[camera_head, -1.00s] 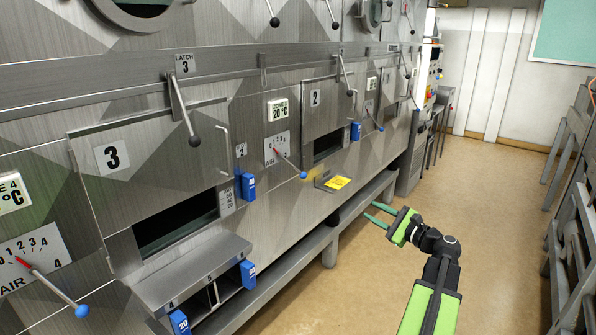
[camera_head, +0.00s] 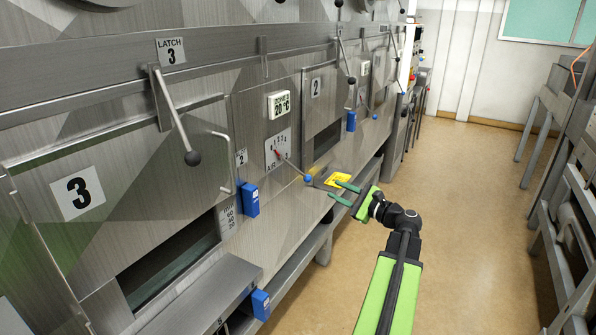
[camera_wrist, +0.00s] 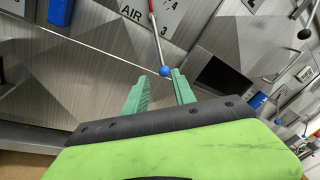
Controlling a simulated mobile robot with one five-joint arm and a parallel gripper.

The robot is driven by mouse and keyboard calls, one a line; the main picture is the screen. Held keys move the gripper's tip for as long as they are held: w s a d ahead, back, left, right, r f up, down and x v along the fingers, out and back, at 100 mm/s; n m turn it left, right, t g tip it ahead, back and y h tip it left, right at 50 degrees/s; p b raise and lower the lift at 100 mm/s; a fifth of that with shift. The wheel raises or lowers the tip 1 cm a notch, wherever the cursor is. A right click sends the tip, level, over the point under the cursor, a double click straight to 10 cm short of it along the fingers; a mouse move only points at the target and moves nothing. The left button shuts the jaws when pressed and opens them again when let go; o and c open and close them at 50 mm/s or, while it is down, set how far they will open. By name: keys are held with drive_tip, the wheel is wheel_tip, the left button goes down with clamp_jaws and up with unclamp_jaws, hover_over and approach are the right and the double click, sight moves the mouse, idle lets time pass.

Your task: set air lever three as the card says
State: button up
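Air lever three is a rod with a red pointer end and a blue knob (camera_head: 308,179), on a white dial plate (camera_head: 278,150) marked AIR 3. The knob also shows in the wrist view (camera_wrist: 166,71), in line with the gap between my fingertips. My gripper (camera_head: 333,188) is open and empty, right of the knob and apart from it.
A blue block (camera_head: 249,200) sticks out left of the lever. A latch lever (camera_head: 175,115) hangs above door 3 (camera_head: 78,192). A steel ledge (camera_head: 195,290) juts out below. The floor to the right is clear up to a metal rack (camera_head: 560,190).

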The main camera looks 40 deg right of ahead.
sight(302, 174)
drive_tip(key=w, duration=1.7)
drive_tip(key=shift+c, duration=0.3)
clamp_jaws()
idle(0.5)
